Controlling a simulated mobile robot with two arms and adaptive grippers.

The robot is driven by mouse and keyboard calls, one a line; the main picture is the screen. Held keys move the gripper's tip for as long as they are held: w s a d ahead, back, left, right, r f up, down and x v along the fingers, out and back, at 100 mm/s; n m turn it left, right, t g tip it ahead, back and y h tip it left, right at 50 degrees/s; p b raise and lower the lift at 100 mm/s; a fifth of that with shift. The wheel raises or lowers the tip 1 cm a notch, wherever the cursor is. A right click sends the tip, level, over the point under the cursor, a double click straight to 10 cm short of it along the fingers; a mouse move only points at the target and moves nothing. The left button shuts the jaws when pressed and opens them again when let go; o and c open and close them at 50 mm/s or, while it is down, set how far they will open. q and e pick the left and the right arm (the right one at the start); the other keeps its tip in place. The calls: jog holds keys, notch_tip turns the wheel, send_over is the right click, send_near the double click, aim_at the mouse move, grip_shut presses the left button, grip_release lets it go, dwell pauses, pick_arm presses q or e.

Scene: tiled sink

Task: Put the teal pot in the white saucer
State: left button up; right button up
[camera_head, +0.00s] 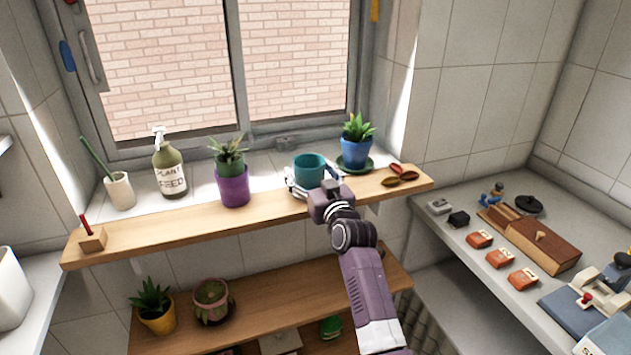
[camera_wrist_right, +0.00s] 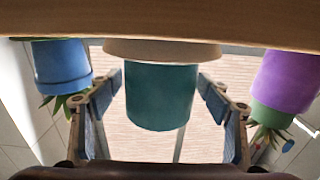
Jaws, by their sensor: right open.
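The teal pot (camera_head: 309,170) is upright and empty of any plant, over the wooden shelf below the window. It also shows in the right wrist view (camera_wrist_right: 161,95), where the picture is upside down. A pale, wider saucer-like piece (camera_wrist_right: 160,50) lies between the pot's base and the shelf; I take it for the white saucer. The pot appears to stand on it, but its seating is hidden. In the head view the saucer is hard to tell from the gripper. My right gripper (camera_head: 313,185) is open, its fingers on either side of the pot. My left gripper is out of view.
The window is behind.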

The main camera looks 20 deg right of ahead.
jog(key=s+b, duration=0.2)
jog(key=s, duration=1)
jog(key=shift+d, duration=0.2)
